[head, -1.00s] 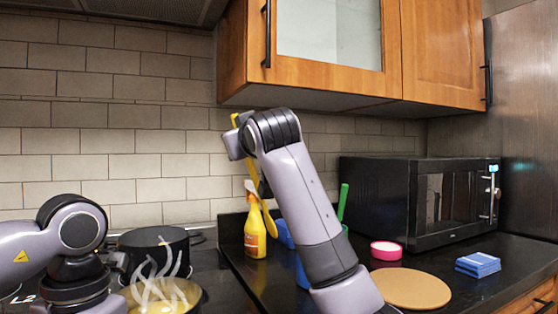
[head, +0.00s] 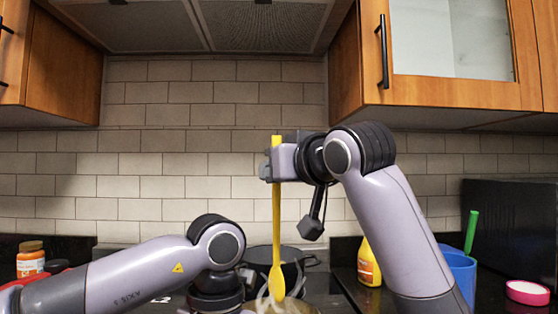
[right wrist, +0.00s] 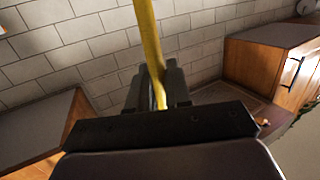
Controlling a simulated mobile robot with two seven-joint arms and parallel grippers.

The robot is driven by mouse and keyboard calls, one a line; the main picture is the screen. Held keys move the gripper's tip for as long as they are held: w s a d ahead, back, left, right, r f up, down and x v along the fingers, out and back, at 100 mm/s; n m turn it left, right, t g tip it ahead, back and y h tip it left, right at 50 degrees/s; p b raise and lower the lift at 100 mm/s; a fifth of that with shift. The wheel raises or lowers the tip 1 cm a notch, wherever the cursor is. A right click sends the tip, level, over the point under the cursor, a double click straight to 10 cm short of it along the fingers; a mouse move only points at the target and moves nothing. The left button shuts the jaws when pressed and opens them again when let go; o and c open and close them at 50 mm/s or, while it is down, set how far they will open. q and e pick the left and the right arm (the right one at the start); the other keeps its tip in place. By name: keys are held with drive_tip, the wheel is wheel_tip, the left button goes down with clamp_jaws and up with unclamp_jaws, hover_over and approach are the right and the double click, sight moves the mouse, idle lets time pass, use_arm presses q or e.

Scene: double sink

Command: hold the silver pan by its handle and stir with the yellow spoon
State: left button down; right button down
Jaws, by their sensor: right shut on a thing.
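The yellow spoon (head: 277,222) hangs upright with its bowl low, in front of the black pot and above or at the silver pan. My right gripper (head: 270,172) is shut on the spoon's upper shaft; the spoon also shows in the right wrist view (right wrist: 150,45) between the fingers (right wrist: 157,92). The silver pan (head: 306,308) is at the bottom edge, mostly cut off, with pale steam rising over it. Whether the spoon's bowl touches the contents cannot be told. My left arm bends down beside the pan; its fingers and the pan's handle are out of view.
A black pot (head: 290,258) stands on the stove behind the pan. A yellow bottle (head: 369,267), a blue cup (head: 460,272) and a pink dish (head: 527,292) are at the right. An orange jar (head: 30,260) is at the left. The range hood (head: 260,25) hangs above.

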sight(278, 225)
drive_tip(key=shift+f, duration=4.5)
